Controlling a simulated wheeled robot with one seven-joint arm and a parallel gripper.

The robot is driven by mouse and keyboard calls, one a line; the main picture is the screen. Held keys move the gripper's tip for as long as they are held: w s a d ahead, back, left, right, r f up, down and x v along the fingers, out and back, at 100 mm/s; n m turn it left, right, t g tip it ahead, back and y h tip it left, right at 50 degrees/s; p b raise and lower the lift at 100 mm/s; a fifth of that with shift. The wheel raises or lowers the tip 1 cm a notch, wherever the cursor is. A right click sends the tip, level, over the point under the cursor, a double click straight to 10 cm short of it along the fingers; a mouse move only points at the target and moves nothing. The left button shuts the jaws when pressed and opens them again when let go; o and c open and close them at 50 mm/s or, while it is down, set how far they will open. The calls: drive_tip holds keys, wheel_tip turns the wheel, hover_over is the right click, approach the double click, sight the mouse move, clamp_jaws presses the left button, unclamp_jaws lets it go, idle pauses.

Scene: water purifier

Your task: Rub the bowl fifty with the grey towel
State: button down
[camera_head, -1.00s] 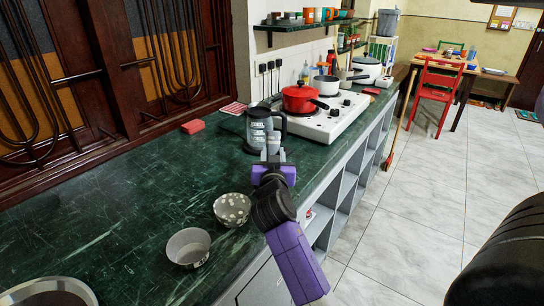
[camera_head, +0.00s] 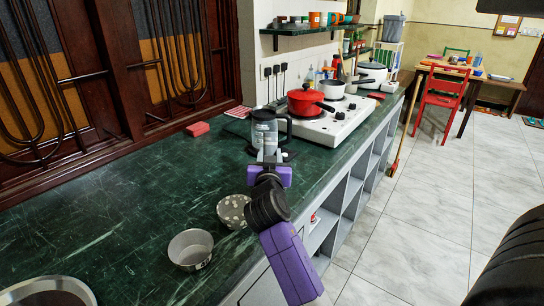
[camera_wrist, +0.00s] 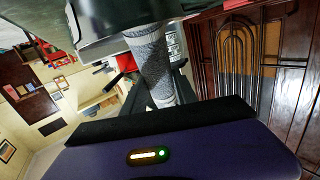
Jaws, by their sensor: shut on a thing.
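My gripper (camera_head: 269,155) is shut on a rolled grey towel (camera_wrist: 152,62), which stands between its fingers in the wrist view. In the head view the gripper is over the counter in front of the coffee press, beyond the bowls. A spotted grey bowl (camera_head: 230,209) sits on the counter, its right side partly hidden by my arm. The towel is apart from both bowls.
The dark green counter (camera_head: 130,205) is clear on the left. A coffee press (camera_head: 264,128) stands close behind my gripper. Beyond it are a white stove (camera_head: 333,128) and a red pot (camera_head: 305,101). A red block (camera_head: 197,129) lies near the wall.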

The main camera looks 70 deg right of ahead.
drive_tip(key=shift+s+a, duration=0.1)
drive_tip(key=shift+a, duration=0.3)
drive_tip(key=shift+s+a+f, duration=0.1)
drive_tip(key=shift+s+a, duration=0.1)
drive_tip(key=shift+s, duration=0.65)
drive_tip(key=shift+s+b+x, duration=0.25)
drive_tip(key=shift+b+x, duration=0.1)
drive_tip(key=shift+x, duration=0.8)
drive_tip(key=shift+w+b, duration=0.35)
drive_tip(key=shift+w, duration=0.15)
drive_tip(key=shift+w+a, duration=0.1)
drive_tip(key=shift+a, duration=0.05)
drive_tip(key=shift+w+a, duration=0.15)
drive_tip(key=shift+a, duration=0.1)
drive_tip(key=shift+a+b, duration=0.15)
drive_tip(key=shift+b, duration=0.15)
